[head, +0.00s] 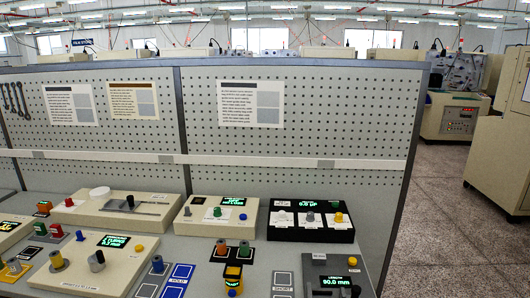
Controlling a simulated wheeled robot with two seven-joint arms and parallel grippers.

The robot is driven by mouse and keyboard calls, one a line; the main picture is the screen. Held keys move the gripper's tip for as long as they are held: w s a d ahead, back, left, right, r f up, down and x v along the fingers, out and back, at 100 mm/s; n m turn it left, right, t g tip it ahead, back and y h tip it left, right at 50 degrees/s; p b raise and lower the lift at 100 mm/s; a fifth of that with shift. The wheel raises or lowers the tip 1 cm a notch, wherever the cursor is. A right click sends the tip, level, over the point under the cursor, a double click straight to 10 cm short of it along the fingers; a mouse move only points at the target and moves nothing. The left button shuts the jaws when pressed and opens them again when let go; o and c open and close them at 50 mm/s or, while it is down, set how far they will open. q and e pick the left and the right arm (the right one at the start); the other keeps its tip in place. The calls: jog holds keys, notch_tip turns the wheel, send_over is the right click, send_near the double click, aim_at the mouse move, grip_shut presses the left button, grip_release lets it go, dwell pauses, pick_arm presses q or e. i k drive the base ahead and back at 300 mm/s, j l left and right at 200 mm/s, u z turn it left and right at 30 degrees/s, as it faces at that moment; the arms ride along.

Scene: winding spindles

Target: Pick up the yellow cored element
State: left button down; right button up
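A yellow and black piece (233,273) stands on the bench near the front middle, with a small lit green label on its lower front. It looks most like the yellow cored element, but it is too small to be sure. Just behind it, an orange-brown cylinder (221,246) and a green cylinder (244,248) stand on dark square pads. Another yellow item with a grey cylinder (14,266) lies at the far left. Neither of my grippers is in view.
A cream console with a green display (92,272) stands front left. A grey box reading 90.0 mm (333,281) is front right. A perforated panel (300,170) closes the back.

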aim_at(56, 259)
jog(key=u, duration=1.45)
jog(key=i+j+z, duration=0.4)
jog(key=i+j, duration=0.15)
jog(key=j, duration=0.25)
jog(key=i+j+z, duration=0.2)
jog(key=j, duration=0.25)
